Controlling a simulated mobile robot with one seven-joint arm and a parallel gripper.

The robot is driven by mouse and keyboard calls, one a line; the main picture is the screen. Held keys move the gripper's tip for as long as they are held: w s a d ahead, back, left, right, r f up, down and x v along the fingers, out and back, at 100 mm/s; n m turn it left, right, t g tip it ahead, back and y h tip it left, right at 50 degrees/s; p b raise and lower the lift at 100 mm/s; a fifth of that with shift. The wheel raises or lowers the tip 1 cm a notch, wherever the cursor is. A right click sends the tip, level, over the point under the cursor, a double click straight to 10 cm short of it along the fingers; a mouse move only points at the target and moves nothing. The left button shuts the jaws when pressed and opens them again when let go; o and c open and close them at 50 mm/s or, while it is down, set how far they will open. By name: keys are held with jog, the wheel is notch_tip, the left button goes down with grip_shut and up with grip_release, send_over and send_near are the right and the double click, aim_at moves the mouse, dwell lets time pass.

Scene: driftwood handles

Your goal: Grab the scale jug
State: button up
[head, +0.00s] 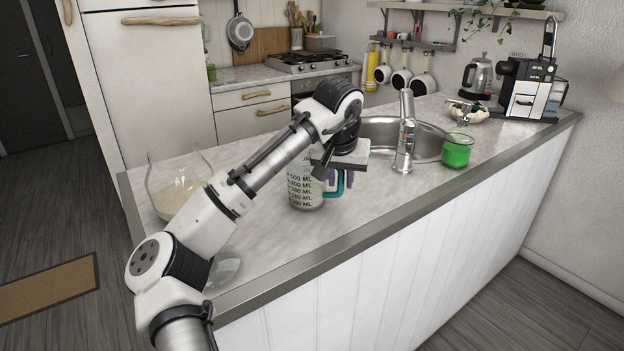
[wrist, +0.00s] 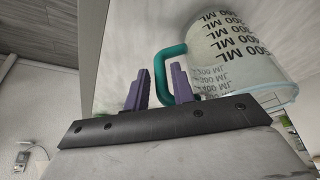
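The scale jug (head: 306,188) is a clear measuring jug with black ML markings and a teal handle. It stands upright on the counter, partly behind my arm in the head view. In the wrist view the jug (wrist: 238,50) fills the upper right, with its handle reaching left. My gripper (head: 340,178) is at the handle side of the jug. In the wrist view my gripper (wrist: 159,80) has its two purple fingers apart, with the handle showing between them. The right finger looks very close to the handle; I cannot tell if they touch.
A clear glass vessel (head: 180,190) stands on the counter's left end. The sink with its tap (head: 405,135) lies behind and right of the jug. A green glass (head: 457,150) stands right of the tap. A coffee machine (head: 526,90) and kettle (head: 477,78) are farther right.

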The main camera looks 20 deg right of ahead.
jog(key=shift+w+d+f, duration=0.1)
jog(key=shift+f, duration=0.3)
jog(key=shift+c, duration=0.5)
grip_shut()
jog(key=shift+r, duration=0.1)
jog(key=shift+r, duration=0.15)
